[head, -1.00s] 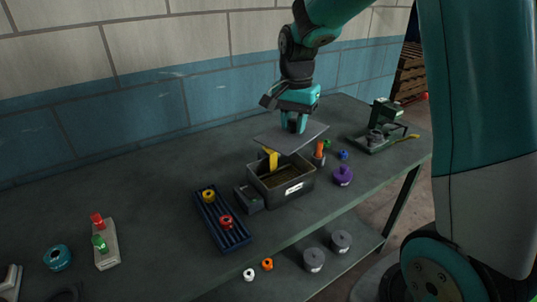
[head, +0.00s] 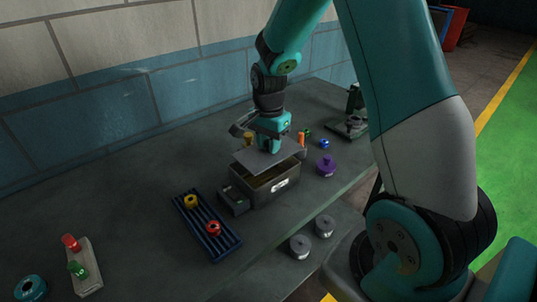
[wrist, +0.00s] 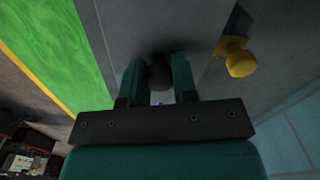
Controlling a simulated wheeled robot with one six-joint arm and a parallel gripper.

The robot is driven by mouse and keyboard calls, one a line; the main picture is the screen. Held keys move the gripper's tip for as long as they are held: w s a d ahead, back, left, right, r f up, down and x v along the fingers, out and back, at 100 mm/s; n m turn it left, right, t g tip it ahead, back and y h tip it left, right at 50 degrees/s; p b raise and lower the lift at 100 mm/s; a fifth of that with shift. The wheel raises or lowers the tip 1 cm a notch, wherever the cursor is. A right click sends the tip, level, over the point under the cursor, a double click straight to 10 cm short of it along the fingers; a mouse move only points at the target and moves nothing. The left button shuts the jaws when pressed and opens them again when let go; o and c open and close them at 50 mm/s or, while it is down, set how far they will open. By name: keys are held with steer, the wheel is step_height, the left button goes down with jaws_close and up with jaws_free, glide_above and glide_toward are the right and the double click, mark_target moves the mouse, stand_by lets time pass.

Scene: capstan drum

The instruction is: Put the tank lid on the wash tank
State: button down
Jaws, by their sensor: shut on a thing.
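My gripper (head: 268,147) is shut on the dark knob (wrist: 160,72) of the tank lid, pointing down. The tank lid (head: 250,159) is a flat grey plate, held over the wash tank and covering most of its opening in the head view. It also fills the upper middle of the wrist view (wrist: 150,25). The wash tank (head: 279,187) is a grey open box with a white label on its front. A strip of its yellowish inside shows below the lid's front edge, so the lid is not flush on the rim. The tank's back rim is hidden.
A yellow-knobbed thing (wrist: 238,60) stands close beside the lid, also behind it in the head view (head: 248,137). A small grey box (head: 234,201) and a blue rack (head: 207,228) are left of the tank. An orange-handled thing (head: 301,139) and purple knob (head: 326,165) are right.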

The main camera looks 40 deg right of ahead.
mark_target(269, 157)
steer(key=shift+f, duration=2.35)
steer(key=shift+f, duration=0.2)
steer(key=c, duration=0.9)
jaws_free()
steer(key=shift+r, duration=0.1)
